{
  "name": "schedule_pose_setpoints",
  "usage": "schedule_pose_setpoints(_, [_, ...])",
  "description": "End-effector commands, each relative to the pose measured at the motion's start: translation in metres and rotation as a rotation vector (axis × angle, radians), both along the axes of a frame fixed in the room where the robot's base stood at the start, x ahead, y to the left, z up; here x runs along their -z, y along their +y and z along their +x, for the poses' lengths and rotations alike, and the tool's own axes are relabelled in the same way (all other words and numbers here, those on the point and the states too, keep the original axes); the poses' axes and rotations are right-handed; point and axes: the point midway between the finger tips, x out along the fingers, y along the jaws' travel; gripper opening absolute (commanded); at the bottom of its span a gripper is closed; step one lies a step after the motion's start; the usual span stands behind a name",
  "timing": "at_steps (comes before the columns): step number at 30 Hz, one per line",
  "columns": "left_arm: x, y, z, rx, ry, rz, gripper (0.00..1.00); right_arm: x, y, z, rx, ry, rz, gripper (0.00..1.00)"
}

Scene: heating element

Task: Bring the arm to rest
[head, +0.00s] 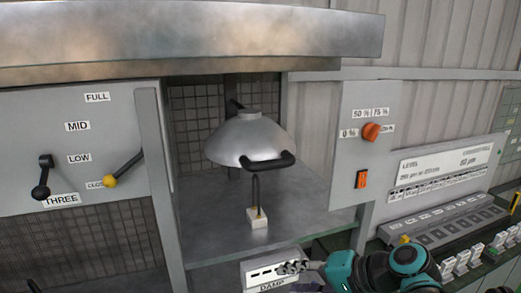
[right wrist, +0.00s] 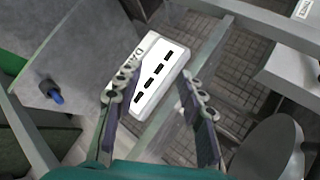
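My right arm (head: 385,270) comes in at the bottom right of the head view, teal and dark. Its gripper (head: 290,267) is in front of a white slotted panel (head: 262,269) marked "DAMP". In the right wrist view the two fingers of the gripper (right wrist: 154,88) stand apart, with nothing held between them. The white slotted panel (right wrist: 161,75) shows beyond and between the fingers; I cannot tell whether they touch it. My left gripper is not in view.
A metal dome (head: 246,138) with a black handle hangs above a small white block (head: 257,217) on the grey shelf. An orange knob (head: 371,132) and orange switch (head: 361,179) are on the right panel. Levers (head: 42,178) are at left. A grey console (head: 445,222) stands at right.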

Motion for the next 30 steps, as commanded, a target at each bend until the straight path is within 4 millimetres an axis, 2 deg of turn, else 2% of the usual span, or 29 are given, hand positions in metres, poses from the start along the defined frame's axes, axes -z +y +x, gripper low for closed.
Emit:
schedule_pose_setpoints(1, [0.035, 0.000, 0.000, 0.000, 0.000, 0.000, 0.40, 0.057, -0.001, -0.013, -0.007, -0.006, -0.087, 0.39])
schedule_pose_setpoints(3, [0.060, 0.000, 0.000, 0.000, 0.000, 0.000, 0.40, 0.112, -0.009, -0.028, -0.016, -0.020, -0.219, 0.39])
schedule_pose_setpoints(5, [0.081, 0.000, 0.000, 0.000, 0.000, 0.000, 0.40, 0.156, -0.018, -0.040, -0.024, -0.039, -0.334, 0.39])
schedule_pose_setpoints(6, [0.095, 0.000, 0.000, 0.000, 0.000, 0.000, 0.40, 0.185, -0.025, -0.047, -0.034, -0.054, -0.410, 0.39])
schedule_pose_setpoints(9, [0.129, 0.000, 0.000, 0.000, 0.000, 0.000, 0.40, 0.249, -0.044, -0.064, -0.059, -0.100, -0.596, 0.39])
schedule_pose_setpoints(12, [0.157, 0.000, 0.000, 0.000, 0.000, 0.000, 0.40, 0.299, -0.064, -0.077, -0.088, -0.152, -0.760, 0.39])
schedule_pose_setpoints(15, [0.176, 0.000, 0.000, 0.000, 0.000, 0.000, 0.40, 0.332, -0.079, -0.084, -0.113, -0.197, -0.885, 0.39])
schedule_pose_setpoints(18, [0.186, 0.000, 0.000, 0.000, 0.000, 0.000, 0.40, 0.349, -0.088, -0.087, -0.131, -0.229, -0.965, 0.39])
schedule_pose_setpoints(21, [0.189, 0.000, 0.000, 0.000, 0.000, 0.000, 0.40, 0.355, -0.093, -0.089, -0.141, -0.244, -1.004, 0.39])
schedule_pose_setpoints(30, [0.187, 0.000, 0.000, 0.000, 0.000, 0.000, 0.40, 0.353, -0.094, -0.089, -0.141, -0.247, -1.012, 0.39])
